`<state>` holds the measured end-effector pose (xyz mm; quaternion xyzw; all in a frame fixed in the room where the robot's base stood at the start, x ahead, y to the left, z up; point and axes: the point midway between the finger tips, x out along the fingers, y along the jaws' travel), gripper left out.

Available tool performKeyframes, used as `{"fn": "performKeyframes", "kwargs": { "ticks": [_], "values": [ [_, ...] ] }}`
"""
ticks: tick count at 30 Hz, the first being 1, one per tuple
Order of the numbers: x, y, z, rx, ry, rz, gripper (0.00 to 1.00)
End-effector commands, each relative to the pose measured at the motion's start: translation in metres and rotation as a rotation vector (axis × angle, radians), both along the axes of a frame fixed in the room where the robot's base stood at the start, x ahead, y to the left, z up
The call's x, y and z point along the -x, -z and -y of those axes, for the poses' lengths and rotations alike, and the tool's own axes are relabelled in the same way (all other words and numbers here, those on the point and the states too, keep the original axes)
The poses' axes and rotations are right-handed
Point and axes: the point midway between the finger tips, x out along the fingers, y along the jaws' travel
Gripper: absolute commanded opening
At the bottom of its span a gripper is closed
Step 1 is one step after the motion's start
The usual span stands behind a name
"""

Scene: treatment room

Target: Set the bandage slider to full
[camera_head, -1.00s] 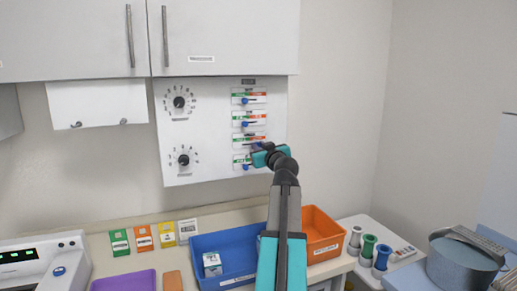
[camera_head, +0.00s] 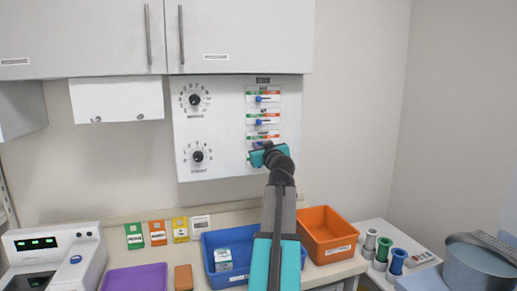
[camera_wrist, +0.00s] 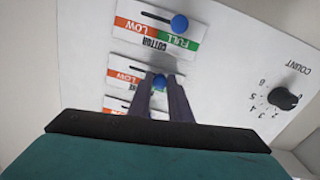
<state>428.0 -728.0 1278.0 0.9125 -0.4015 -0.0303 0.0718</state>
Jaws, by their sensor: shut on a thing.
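A white stock panel (camera_head: 215,120) on the wall carries a column of sliders with blue knobs and green and red labels. My gripper (camera_head: 262,150) reaches the lower part of this column and is shut on the third slider's blue knob (camera_wrist: 158,81). In the wrist view, the picture is upside down, and this knob sits between the red LOW end and the green side, a little toward green. My fingers cover its green end and most of its name. The cotton slider's knob (camera_wrist: 180,24) is at its FULL end.
Two dials are left of the sliders; the count dial (camera_wrist: 283,98) is the lower one. Cabinets (camera_head: 245,35) hang above. The counter below holds a blue bin (camera_head: 212,270), an orange bin (camera_head: 327,232) and supply boxes.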

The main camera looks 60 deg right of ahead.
Motion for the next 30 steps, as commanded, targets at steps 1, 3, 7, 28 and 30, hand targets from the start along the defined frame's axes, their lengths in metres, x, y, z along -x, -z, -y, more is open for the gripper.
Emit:
{"fn": "performKeyframes", "kwargs": {
  "ticks": [1,3,7,28,30],
  "values": [
    [-0.004,0.002,-0.003,-0.008,-0.011,0.0,0.0],
    [-0.003,0.002,-0.002,-0.008,-0.011,0.0,0.0],
    [-0.001,0.002,-0.001,-0.009,-0.009,0.0,0.0],
    [0.012,0.002,-0.003,-0.004,0.003,0.001,0.36],
    [0.017,0.002,-0.007,-0.005,0.004,0.0,0.36]
  ]
}}
